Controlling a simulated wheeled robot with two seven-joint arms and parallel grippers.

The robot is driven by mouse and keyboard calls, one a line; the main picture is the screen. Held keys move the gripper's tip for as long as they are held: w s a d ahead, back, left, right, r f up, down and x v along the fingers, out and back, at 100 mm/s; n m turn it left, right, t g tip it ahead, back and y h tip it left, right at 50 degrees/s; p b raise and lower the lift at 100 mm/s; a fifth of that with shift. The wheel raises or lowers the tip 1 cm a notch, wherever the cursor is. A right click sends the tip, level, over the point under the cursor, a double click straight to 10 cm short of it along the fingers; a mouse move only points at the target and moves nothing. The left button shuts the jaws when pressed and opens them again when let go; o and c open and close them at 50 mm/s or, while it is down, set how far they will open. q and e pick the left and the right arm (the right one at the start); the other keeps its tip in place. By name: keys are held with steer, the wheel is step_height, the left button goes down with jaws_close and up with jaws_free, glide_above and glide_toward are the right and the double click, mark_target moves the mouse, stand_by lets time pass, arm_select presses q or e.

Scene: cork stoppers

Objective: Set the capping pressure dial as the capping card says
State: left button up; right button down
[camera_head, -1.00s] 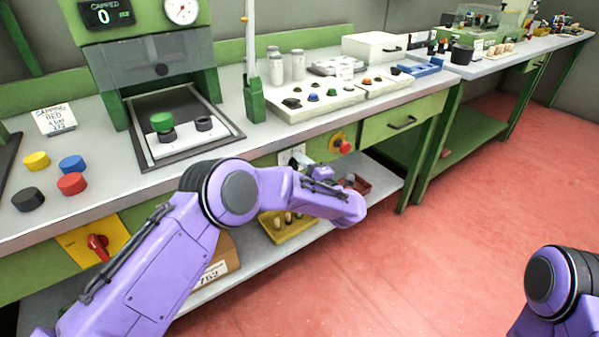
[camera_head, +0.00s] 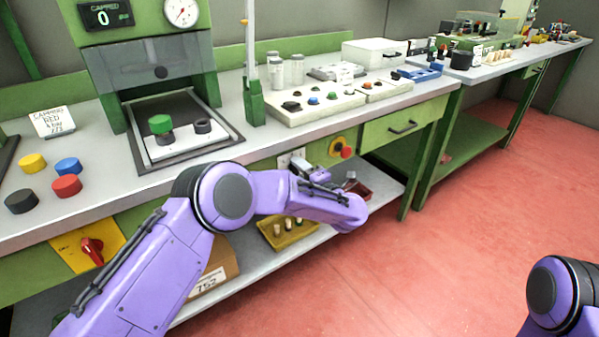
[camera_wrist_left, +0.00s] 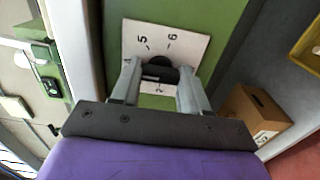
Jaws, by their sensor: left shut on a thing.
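The capping pressure dial has a white number plate (camera_wrist_left: 190,45) with a dark knob (camera_wrist_left: 158,72) on the green bench front in the left wrist view. A 5 and a 6 are legible; other marks are partly hidden by my fingers. My left gripper (camera_wrist_left: 155,82) is shut on the knob. In the head view my left gripper (camera_head: 302,166) is at the plate (camera_head: 287,158), and the knob is hidden. The capping card (camera_head: 53,121) stands on the bench at left, reading "CAPPING RED" above a small line that looks like "4 bar". My right gripper is out of view.
The capping press (camera_head: 150,60) has a round gauge (camera_head: 182,12) and a counter (camera_head: 105,15) showing 0. Several coloured caps (camera_head: 67,186) lie at left. A red rotary switch (camera_head: 92,250) and a red button (camera_head: 346,152) are on the bench front. A yellow tray (camera_head: 288,235) is below.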

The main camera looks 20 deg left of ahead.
arm_select(q)
steer(key=shift+f, duration=0.1)
steer(key=o, duration=1.1)
steer(key=shift+c, duration=0.2)
steer(key=v, duration=1)
steer(key=shift+s+d, duration=0.25)
steer(key=shift+s, duration=0.05)
